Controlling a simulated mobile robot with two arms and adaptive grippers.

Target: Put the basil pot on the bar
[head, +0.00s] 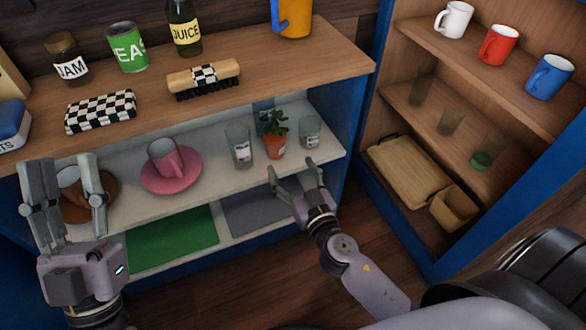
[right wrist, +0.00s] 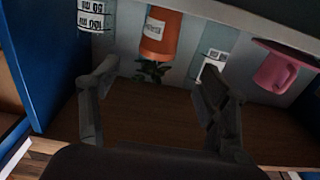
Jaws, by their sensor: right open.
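The basil pot (head: 274,147) is a small orange pot with a label and green leaves. It stands on the white shelf under the wooden counter top (head: 230,105), between two clear glasses. In the right wrist view the pot (right wrist: 160,34) appears upside down, beyond the fingertips. My right gripper (head: 290,168) is open and empty in front of the pot, apart from it; its fingers also show in the right wrist view (right wrist: 155,80). My left gripper (head: 64,168) has its fingers apart at the far left, in front of a brown cup and saucer, seemingly empty.
Glasses (head: 239,145) and (head: 310,133) flank the pot closely. A pink cup on a saucer (head: 185,183) stands left. The counter holds a jam jar (head: 67,62), a green can (head: 128,48), a juice bottle (head: 185,28) and a brush (head: 203,77).

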